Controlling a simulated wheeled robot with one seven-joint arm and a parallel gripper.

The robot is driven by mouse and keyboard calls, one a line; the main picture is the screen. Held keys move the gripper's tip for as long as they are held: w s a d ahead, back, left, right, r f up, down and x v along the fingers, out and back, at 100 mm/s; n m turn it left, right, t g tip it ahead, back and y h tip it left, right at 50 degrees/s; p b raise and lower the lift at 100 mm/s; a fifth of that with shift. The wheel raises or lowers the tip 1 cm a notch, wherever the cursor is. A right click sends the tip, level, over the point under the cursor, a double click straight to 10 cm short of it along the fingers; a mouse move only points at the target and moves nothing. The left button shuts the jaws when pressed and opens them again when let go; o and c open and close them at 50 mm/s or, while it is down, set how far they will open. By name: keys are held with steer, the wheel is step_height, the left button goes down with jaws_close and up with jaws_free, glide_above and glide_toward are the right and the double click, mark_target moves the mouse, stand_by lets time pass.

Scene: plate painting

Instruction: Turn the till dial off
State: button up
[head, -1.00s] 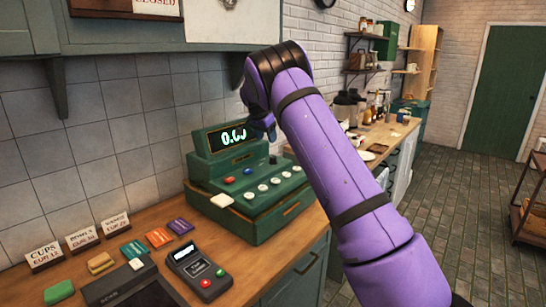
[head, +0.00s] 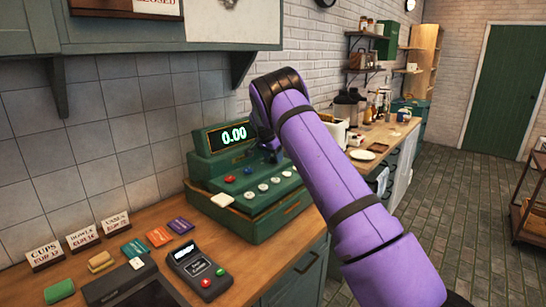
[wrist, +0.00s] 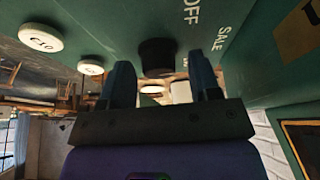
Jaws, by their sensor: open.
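The green till (head: 255,215) stands on the wooden counter, its display (head: 233,135) lit with 0.00. In the wrist view, the black till dial (wrist: 157,55) sits on the green panel, with the words OFF and SALE printed near it. Which mark it points to cannot be told. My gripper (wrist: 161,78) is open, one finger on each side of the dial in the picture; contact cannot be made out. In the head view, my gripper (head: 272,152) is at the till's right side and hides the dial.
Round white keys (wrist: 41,38) lie beside the dial. A wall cabinet (head: 170,30) hangs above.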

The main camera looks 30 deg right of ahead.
steer(key=c, duration=0.9)
steer(key=shift+n, duration=0.3)
steer(key=n+t, duration=0.1)
steer(key=n, duration=0.1)
steer(key=n+y, duration=0.1)
steer(key=n, duration=0.2)
steer(key=shift+s+d+t, duration=0.1)
steer(key=shift+t, duration=0.3)
steer(key=shift+n+t+y, duration=0.4)
steer(key=shift+n+y, duration=0.2)
steer(key=shift+n, duration=1.1)
steer(key=o, duration=0.9)
